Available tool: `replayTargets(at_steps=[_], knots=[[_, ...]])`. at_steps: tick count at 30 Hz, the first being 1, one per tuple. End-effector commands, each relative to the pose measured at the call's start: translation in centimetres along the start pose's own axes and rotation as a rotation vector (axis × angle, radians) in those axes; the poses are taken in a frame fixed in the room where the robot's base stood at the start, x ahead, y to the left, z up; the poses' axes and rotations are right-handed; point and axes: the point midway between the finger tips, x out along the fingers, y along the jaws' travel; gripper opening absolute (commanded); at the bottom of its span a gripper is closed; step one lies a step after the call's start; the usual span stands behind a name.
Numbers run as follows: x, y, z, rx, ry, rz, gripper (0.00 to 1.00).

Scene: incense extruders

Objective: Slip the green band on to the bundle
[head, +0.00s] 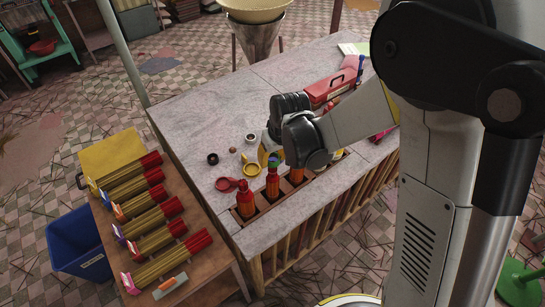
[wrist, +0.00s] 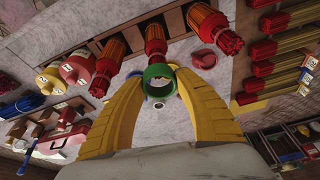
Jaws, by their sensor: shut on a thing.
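The green band (wrist: 157,72) is a short ring held between the yellow fingertips of my gripper (wrist: 157,88) in the wrist view. My gripper is shut on it. The bundle (wrist: 154,42), orange-brown with red ends, stands in a slot directly beyond the band. In the head view the green band (head: 274,161) shows at the top of this middle bundle (head: 272,183), under my gripper (head: 270,157). The band lines up with the bundle's red end. I cannot tell whether it surrounds that end or sits just above it.
Similar bundles stand either side, one at the near left (head: 244,199). A red toolbox (head: 332,88) is farther back. A side table (head: 202,277) holds tagged bundles.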

Motion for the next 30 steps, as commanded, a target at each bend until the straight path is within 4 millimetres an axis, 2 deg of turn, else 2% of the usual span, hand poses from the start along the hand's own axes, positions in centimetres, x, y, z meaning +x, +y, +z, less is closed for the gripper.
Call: replayTargets(at_steps=[8,30], knots=[[0.3,0.0,0.1,0.0,0.0,0.0,0.24],[2.9,0.0,0.9,0.0,0.0,0.0,0.24]])
